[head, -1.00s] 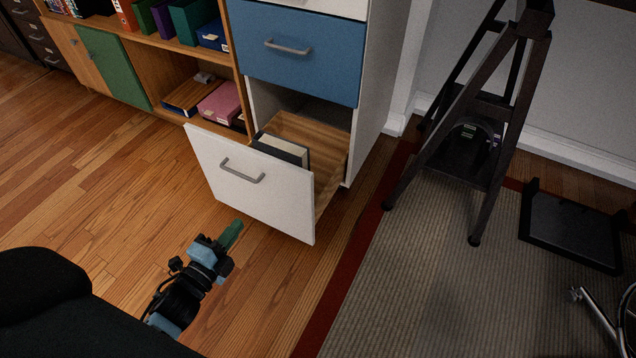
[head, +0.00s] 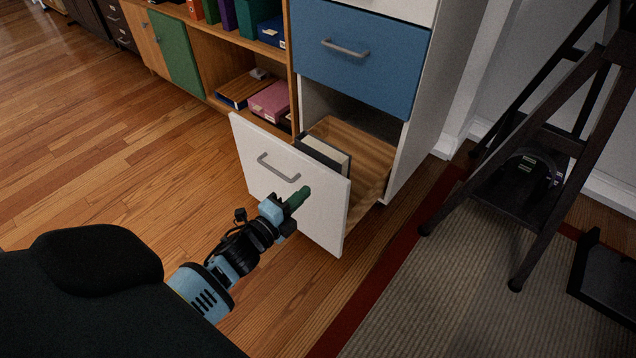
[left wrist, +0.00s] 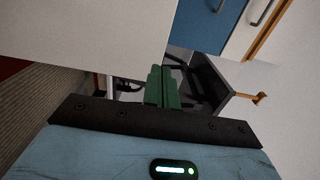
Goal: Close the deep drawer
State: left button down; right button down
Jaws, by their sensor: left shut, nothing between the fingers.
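The deep drawer (head: 312,221) is the white-fronted bottom drawer of the cabinet, and it stands pulled well out. Its grey bar handle (head: 278,168) faces me. A dark-covered book (head: 322,154) stands inside, near the front. My left gripper (head: 297,199) is shut and empty, its green fingers just in front of the drawer front, right of the handle; I cannot tell whether they touch it. In the left wrist view the shut green fingers (left wrist: 163,87) point ahead, with a pale panel at upper left. My right gripper is not in view.
A closed blue drawer (head: 362,54) sits above the open one. A shelf unit (head: 222,73) with binders and boxes stands to the left. Wood floor is clear at left.

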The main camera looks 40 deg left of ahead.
aim_at(325, 174)
pick_arm(q)
jog(key=w, duration=0.2)
jog(key=w+b, duration=0.1)
jog(key=w, duration=0.3)
jog(key=shift+d, duration=0.25)
jog(key=shift+w, duration=0.15)
